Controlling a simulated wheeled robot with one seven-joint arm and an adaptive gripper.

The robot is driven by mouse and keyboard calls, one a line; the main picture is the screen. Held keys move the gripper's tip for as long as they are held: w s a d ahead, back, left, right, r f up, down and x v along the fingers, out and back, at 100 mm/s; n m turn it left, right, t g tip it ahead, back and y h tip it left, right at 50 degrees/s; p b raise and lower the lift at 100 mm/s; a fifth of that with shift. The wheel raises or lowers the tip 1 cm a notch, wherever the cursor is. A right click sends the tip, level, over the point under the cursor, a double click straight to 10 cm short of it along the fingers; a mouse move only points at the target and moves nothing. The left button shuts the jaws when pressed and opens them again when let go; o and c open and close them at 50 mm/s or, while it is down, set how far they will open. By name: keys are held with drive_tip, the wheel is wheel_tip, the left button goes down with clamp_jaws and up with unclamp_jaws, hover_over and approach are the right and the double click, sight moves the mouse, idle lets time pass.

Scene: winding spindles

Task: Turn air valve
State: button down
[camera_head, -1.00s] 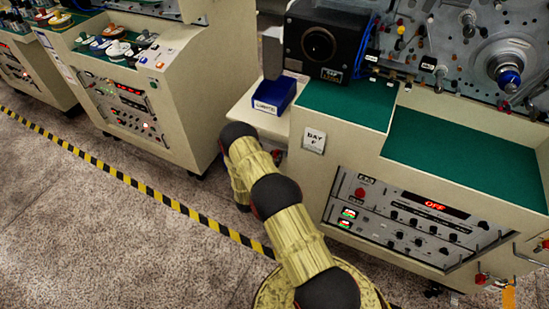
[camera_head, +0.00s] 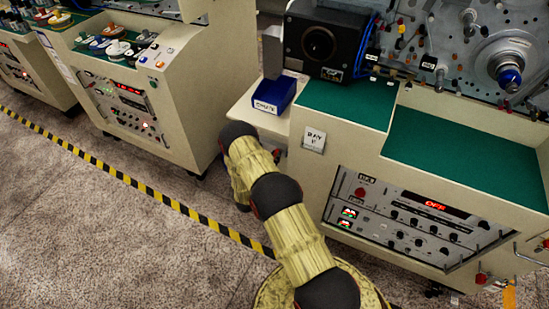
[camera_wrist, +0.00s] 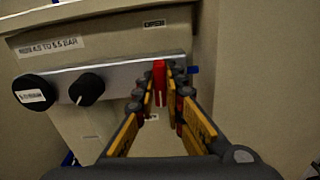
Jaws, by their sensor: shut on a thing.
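The air valve's red handle (camera_wrist: 159,78) shows in the wrist view, upright at the right end of a pale metal bar. My gripper (camera_wrist: 162,92) has its yellow and grey fingers closed around the handle, one on each side. The fingers hide part of its lower end. A label reading OPEN (camera_wrist: 154,23) is on the panel above the handle. In the head view my arm reaches down beside the bay cabinet (camera_head: 312,190), and my gripper and the valve are hidden there.
Left of the handle on the same bar (camera_wrist: 120,74) are a black knob (camera_wrist: 88,87) and a round black part (camera_wrist: 35,92). A pressure label (camera_wrist: 50,47) reads 4.5 TO 5.5 BAR. A blue box (camera_head: 273,95) sits on a shelf. Yellow-black tape (camera_head: 150,189) crosses the open floor.

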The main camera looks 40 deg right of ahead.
drive_tip(key=shift+s+d+f+m+b, duration=0.1)
drive_tip(key=shift+m+b, duration=1.25)
drive_tip(key=shift+m, duration=1.5)
drive_tip(key=shift+s+f+m+b, duration=0.1)
drive_tip(key=shift+m+b, duration=1.3)
drive_tip(key=shift+m, duration=1.5)
drive_tip(key=shift+s+d+f+m+b, duration=0.1)
drive_tip(key=shift+m+b, duration=1.25)
drive_tip(key=shift+m, duration=1.5)
drive_tip(key=c, duration=1.8)
unclamp_jaws()
drive_tip(key=shift+c, duration=0.2)
drive_tip(key=shift+a, duration=0.15)
